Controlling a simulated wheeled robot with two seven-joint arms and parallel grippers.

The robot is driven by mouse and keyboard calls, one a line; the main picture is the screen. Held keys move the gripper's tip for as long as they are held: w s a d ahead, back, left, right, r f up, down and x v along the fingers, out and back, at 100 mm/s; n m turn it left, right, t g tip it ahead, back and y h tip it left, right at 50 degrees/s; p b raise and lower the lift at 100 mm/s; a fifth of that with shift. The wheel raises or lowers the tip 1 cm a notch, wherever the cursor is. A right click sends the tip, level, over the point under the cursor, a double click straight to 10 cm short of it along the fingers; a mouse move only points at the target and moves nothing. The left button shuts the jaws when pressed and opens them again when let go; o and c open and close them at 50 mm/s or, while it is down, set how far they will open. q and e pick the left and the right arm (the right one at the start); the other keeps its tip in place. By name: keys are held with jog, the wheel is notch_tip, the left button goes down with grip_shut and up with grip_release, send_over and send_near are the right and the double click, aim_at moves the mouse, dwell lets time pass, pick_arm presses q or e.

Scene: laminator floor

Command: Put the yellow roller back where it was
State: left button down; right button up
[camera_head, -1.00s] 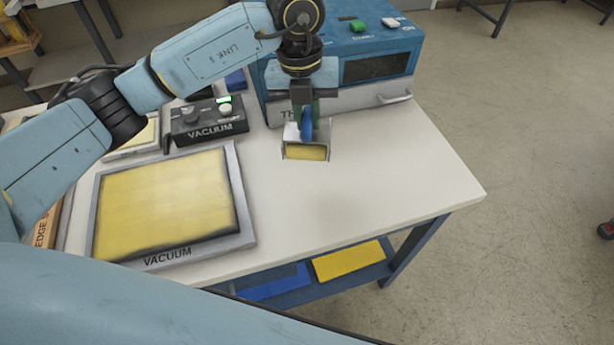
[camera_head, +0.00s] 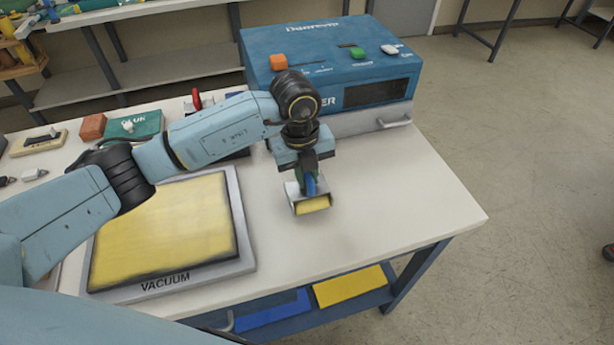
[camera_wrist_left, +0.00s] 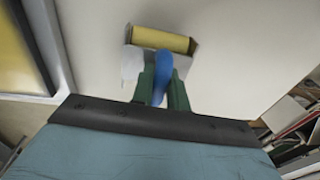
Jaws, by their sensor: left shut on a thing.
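The yellow roller (camera_head: 313,205) has a yellow cylinder in a grey metal frame and a blue handle. My left gripper (camera_head: 310,183) is shut on its blue handle, over the white table to the right of the vacuum plate. In the left wrist view the roller (camera_wrist_left: 160,39) shows beyond the green fingers of my left gripper (camera_wrist_left: 160,85), with the blue handle between them. I cannot tell whether the roller touches the table. My right gripper is not in view.
The vacuum plate (camera_head: 245,262) with a yellow sheet lies left of the roller. A blue laminator (camera_head: 300,45) stands behind. A green box (camera_head: 135,125) is at the back left. The table's right part (camera_head: 420,190) is clear. A yellow sheet (camera_head: 350,287) lies on the shelf below.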

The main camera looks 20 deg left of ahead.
pick_arm(q)
jog(key=shift+f, duration=0.4)
jog(key=shift+f, duration=0.2)
jog(key=c, duration=1.4)
grip_release()
jog(key=shift+r, duration=0.2)
jog(key=r, duration=0.8)
jog(key=a+r, duration=0.1)
jog(key=r, duration=0.3)
jog(key=shift+s+a, duration=0.1)
jog(key=shift+s, duration=0.05)
